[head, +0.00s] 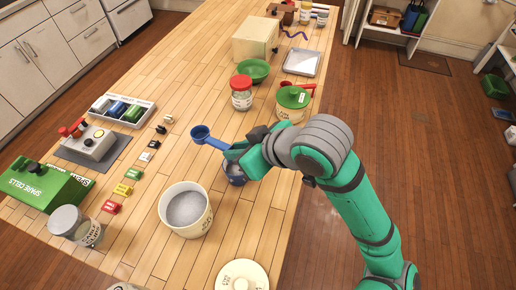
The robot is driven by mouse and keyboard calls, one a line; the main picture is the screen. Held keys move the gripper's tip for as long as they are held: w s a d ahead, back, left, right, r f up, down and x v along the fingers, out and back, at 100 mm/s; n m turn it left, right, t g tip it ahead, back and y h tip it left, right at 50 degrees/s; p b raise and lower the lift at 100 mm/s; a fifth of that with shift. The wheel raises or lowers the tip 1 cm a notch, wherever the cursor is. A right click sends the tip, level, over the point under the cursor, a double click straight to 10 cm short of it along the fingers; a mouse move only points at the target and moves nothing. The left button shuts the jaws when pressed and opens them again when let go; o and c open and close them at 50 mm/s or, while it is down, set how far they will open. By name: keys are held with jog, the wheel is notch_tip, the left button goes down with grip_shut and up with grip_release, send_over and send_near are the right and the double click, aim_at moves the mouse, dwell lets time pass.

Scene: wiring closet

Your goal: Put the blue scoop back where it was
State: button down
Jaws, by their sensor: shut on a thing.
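The blue scoop (201,132) is in the head view near the middle of the wooden table, with its round bowl to the left and its handle running right into my gripper. My gripper (233,150) is shut on the handle end and holds the scoop, apparently above the table. An open cream tub (173,221) of grey powder stands in front, to the left of the cup. A round cream lid (256,279) lies near the front edge.
A green-lidded tub (293,97) with a red scoop, a red-lidded jar (242,94) and a green bowl (254,70) stand behind. Bare table lies around the scoop's bowl.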

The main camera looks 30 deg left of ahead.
jog(key=shift+w+d+f, duration=0.6)
jog(key=shift+w+f, duration=1.55)
jog(key=shift+w+d+f, duration=0.6)
jog(key=shift+w+f, duration=1.5)
jog(key=shift+w, duration=0.1)
jog(key=shift+w+d+f, duration=0.6)
jog(key=shift+w+f, duration=1.55)
jog(key=c, duration=1.7)
grip_release()
jog(key=shift+f, duration=0.1)
jog(key=shift+o, duration=0.2)
jog(key=v, duration=1.2)
